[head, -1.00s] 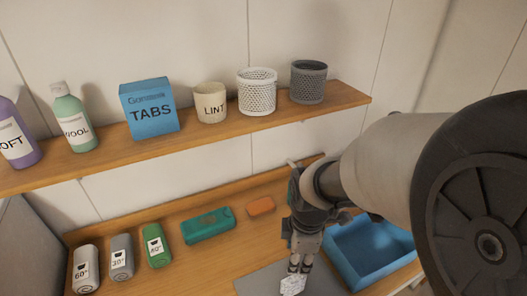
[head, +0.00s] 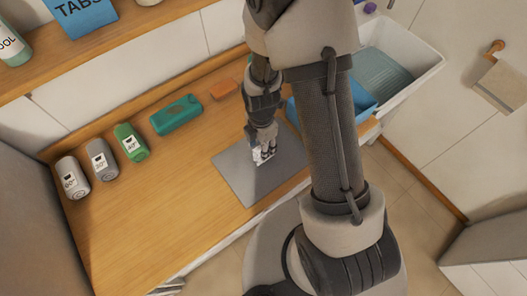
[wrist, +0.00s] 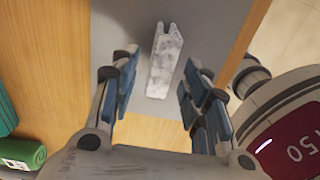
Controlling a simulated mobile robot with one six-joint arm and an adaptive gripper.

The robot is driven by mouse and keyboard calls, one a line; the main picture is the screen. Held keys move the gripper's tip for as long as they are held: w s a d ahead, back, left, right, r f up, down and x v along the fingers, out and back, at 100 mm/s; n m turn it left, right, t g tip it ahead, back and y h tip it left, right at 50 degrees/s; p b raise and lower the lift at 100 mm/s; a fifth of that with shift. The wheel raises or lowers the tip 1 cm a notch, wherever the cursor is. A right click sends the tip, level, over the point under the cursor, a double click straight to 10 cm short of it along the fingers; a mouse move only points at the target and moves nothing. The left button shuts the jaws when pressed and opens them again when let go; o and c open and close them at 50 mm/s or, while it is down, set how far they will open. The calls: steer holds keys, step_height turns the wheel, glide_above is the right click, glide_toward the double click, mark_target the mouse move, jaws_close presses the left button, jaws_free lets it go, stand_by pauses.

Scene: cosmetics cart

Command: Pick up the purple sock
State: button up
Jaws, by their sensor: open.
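A small purple item (head: 370,8) shows at the top edge of the head view, beyond the white basin. It is too small and cut off to tell whether it is the purple sock. No other purple cloth shows. My gripper (head: 264,152) hangs over the grey mat (head: 235,185) on the wooden counter. In the wrist view my gripper (wrist: 160,60) is open, its blue-grey pads apart. A pale marbled piece (wrist: 165,70) with a notched end lies on the mat beyond the fingertips, in line with the gap. Nothing is held.
A blue bin (head: 366,96), partly hidden by my arm, and a white basin (head: 435,62) are at right. The front counter is clear.

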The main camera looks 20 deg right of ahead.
steer(key=shift+w+d+f+b, duration=0.1)
steer(key=shift+d+f+b, duration=0.15)
steer(key=shift+f, duration=1.25)
steer(key=shift+d+f+b, duration=0.15)
steer(key=shift+f+b, duration=0.05)
steer(key=shift+f, duration=1.3)
steer(key=shift+c, duration=0.4)
jaws_close()
